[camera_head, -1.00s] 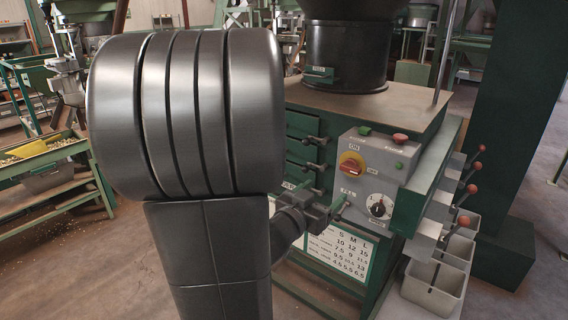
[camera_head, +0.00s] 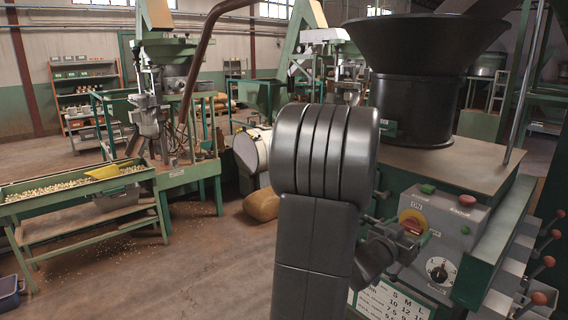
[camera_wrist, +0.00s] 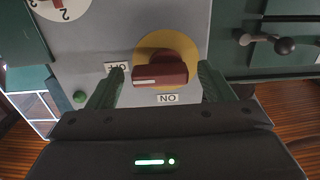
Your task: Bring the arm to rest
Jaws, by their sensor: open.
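My gripper (camera_wrist: 163,76) is open, with its two green fingers apart in the wrist view. A red rotary knob on a yellow disc (camera_wrist: 160,75) appears between the fingertips, with a gap on each side. I cannot tell whether the fingertips reach past its face. In the head view my gripper (camera_head: 400,232) is close in front of the grey control panel (camera_head: 466,228), partly covering the knob (camera_head: 411,224). My dark arm stands bent in the middle of that view and hides part of the machine.
The machine's black hopper (camera_head: 420,100) stands above the panel. Red-tipped levers (camera_head: 540,298) stick out at the right. A green trough of nuts (camera_head: 70,192) stands at the left. The floor (camera_head: 180,265) between trough and arm is open.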

